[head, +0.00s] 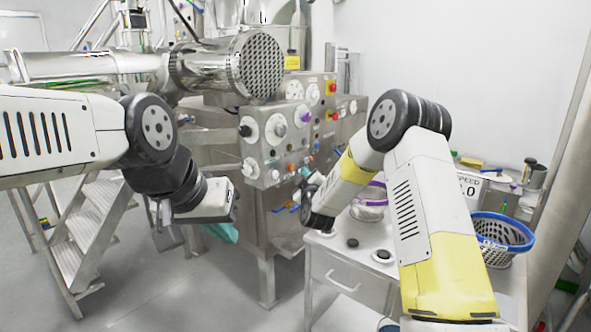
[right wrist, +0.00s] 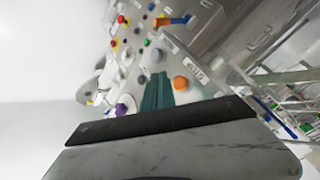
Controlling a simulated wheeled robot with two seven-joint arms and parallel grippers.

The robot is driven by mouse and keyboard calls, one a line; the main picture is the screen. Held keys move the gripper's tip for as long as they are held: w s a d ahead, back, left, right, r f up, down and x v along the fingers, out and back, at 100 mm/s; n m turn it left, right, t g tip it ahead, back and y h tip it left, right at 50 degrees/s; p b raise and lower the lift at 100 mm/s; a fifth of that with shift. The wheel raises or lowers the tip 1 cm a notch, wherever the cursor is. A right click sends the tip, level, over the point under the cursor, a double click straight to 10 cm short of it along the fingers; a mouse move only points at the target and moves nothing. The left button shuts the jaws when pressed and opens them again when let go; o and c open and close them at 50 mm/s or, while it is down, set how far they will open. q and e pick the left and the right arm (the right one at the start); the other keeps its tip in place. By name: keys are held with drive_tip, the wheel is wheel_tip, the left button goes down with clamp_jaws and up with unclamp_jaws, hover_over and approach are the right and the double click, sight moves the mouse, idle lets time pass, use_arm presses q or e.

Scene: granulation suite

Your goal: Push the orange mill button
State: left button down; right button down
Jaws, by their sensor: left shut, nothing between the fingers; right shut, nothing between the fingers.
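The orange mill button (right wrist: 180,83) is a round orange knob on the steel control panel, beside a small label, in the right wrist view. In the head view an orange button (head: 291,167) shows low on the panel. My right gripper (right wrist: 158,91) has teal fingers, shut and empty. Its tips appear just beside the orange button; I cannot tell whether they touch it. In the head view this gripper is mostly hidden behind my right forearm. My left gripper (head: 222,233) is shut and empty, hanging low left of the panel.
Other knobs and buttons crowd the panel, including a purple knob (head: 306,117) and a red button (head: 332,88). A white cabinet (head: 345,273) stands in front at right, with a blue-rimmed basket (head: 502,232). Metal steps (head: 75,240) stand at left. The floor between is clear.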

drive_tip(key=shift+s+d, duration=0.85)
drive_tip(key=shift+d, duration=0.3)
drive_tip(key=s+d+r+m+g, duration=0.2)
drive_tip(key=s+d+r+g, duration=0.1)
drive_tip(key=s+r, duration=0.35)
drive_tip(key=s+d+r+m+g, duration=0.25)
drive_tip(key=s+r, duration=0.25)
drive_tip(key=s, duration=0.3)
drive_tip(key=s+d+f+m+g, duration=0.1)
drive_tip(key=s+d+m+g, duration=0.2)
drive_tip(key=s, duration=1.2)
drive_tip(key=s+d+f+m+g, duration=0.2)
drive_tip(key=s+d+m+g, duration=0.1)
drive_tip(key=s, duration=1.2)
drive_tip(key=shift+s+d+g, duration=0.4)
drive_tip(key=shift+d+g, duration=0.05)
drive_tip(key=shift+d, duration=0.35)
